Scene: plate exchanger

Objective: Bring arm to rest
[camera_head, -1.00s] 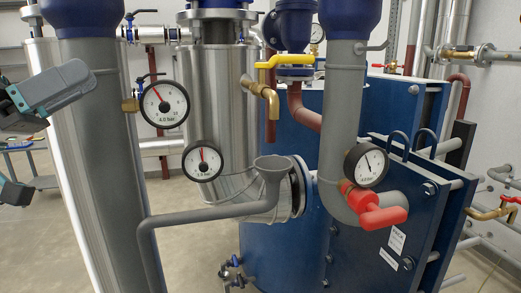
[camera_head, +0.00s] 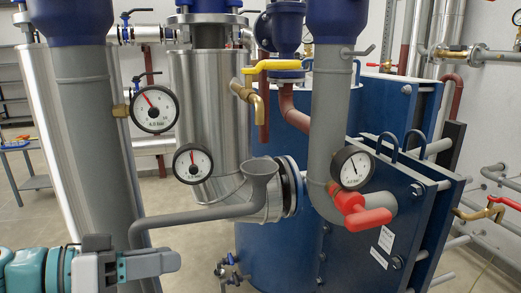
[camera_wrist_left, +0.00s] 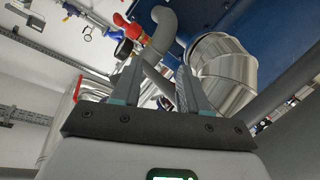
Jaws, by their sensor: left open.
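My left gripper (camera_head: 160,263) is at the lower left of the head view, seen from the side, with its teal and grey wrist coming in from the left edge. It is low, in front of the grey pipe in this view, and appears to hold nothing. In the left wrist view its two grey fingers (camera_wrist_left: 158,75) stand apart with no object gripped between them; pipework shows beyond. My right gripper is in neither view.
A grey funnel pipe (camera_head: 205,213) runs just above the gripper in the head view. Pressure gauges (camera_head: 154,109), a yellow valve handle (camera_head: 277,66), a red valve handle (camera_head: 362,218) and the blue exchanger (camera_head: 365,255) stand farther right. Open floor (camera_head: 35,225) shows at left.

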